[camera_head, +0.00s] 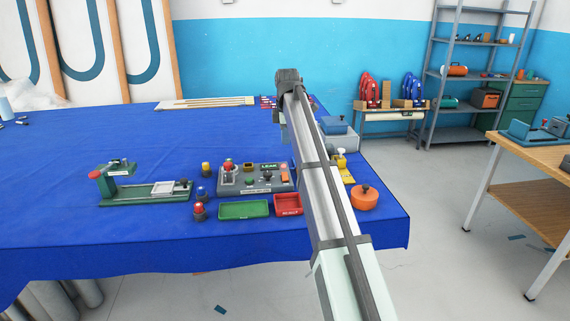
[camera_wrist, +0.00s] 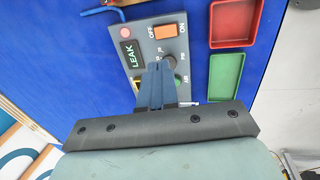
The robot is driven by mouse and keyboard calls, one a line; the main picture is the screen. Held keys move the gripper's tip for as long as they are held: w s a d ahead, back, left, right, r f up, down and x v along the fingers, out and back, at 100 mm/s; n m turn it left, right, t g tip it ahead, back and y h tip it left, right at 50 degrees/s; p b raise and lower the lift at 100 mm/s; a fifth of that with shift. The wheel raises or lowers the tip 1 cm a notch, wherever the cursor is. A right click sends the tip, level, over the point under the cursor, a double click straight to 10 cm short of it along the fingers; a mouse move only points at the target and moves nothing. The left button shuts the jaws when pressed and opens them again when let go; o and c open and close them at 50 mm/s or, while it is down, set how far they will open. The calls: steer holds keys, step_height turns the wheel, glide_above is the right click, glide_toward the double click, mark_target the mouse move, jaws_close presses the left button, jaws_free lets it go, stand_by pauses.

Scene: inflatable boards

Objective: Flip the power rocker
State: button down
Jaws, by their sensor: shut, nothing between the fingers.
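The grey control box (camera_head: 256,187) stands on the blue-covered table in the head view, partly beside my arm. In the wrist view the box (camera_wrist: 141,33) shows an orange rocker (camera_wrist: 166,31) at its upper right, between OFF and ON labels. The rocker also shows in the head view (camera_head: 285,171), but its tilt is hard to tell. My gripper (camera_wrist: 157,68) is shut and empty. Its fingers appear over the box's knob area, below the rocker in the picture and apart from it. They hide part of the panel. In the head view my gripper is not clearly visible.
A LEAK display (camera_wrist: 131,54) and black knobs (camera_wrist: 168,62) are on the panel. A green tray (camera_head: 243,210) and a red tray (camera_head: 288,204) lie in front of the box. A green clamp fixture (camera_head: 140,190) and small coloured-top pieces stand to the left. The table's far left is mostly clear.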

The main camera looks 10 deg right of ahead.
mark_target(285, 174)
steer(key=f, duration=0.4)
steer(key=w+f, duration=0.1)
steer(key=f, duration=0.3)
steer(key=w+f, duration=0.1)
steer(key=f, duration=0.4)
steer(key=shift+w+f, duration=0.1)
steer(key=shift+w, duration=0.05)
steer(key=shift+f, duration=0.25)
steer(key=shift+w, duration=0.1)
steer(key=shift+w+f, duration=0.1)
steer(key=shift+f, duration=0.1)
steer(key=shift+s, duration=0.2)
steer(key=shift+s, duration=0.7)
steer(key=shift+r, duration=0.15)
step_height(285, 174, up, 14)
steer(key=s, duration=0.2)
steer(key=shift+s+f, duration=0.15)
steer(key=shift+f, duration=0.05)
